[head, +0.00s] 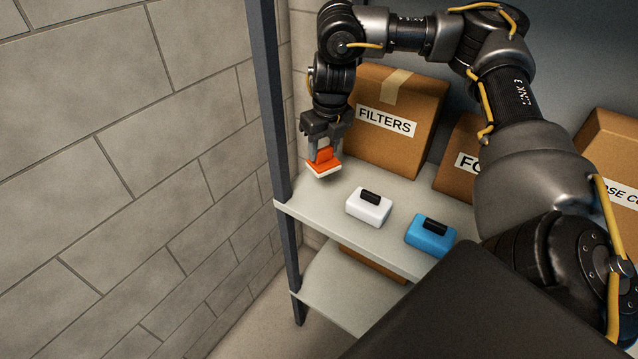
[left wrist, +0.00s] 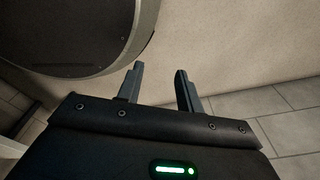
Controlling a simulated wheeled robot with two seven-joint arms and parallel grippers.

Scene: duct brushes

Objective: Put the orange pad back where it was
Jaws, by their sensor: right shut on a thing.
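The orange pad (head: 324,163), with a pale underside, is at the left end of the upper shelf (head: 338,212). My right gripper (head: 322,150) comes down on it from above and is shut on it. I cannot tell whether the pad touches the shelf or hangs just above it. A white pad (head: 368,207) and a blue pad (head: 431,235), each with a black grip on top, sit on the shelf to the right of it. In the left wrist view my left gripper (left wrist: 160,75) has its fingers apart with nothing between them.
A cardboard box labelled FILTERS (head: 393,120) stands behind the pads, with more boxes to its right. A dark shelf post (head: 272,130) rises close left of the orange pad. A lower shelf (head: 338,290) lies beneath. A block wall (head: 130,150) fills the left.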

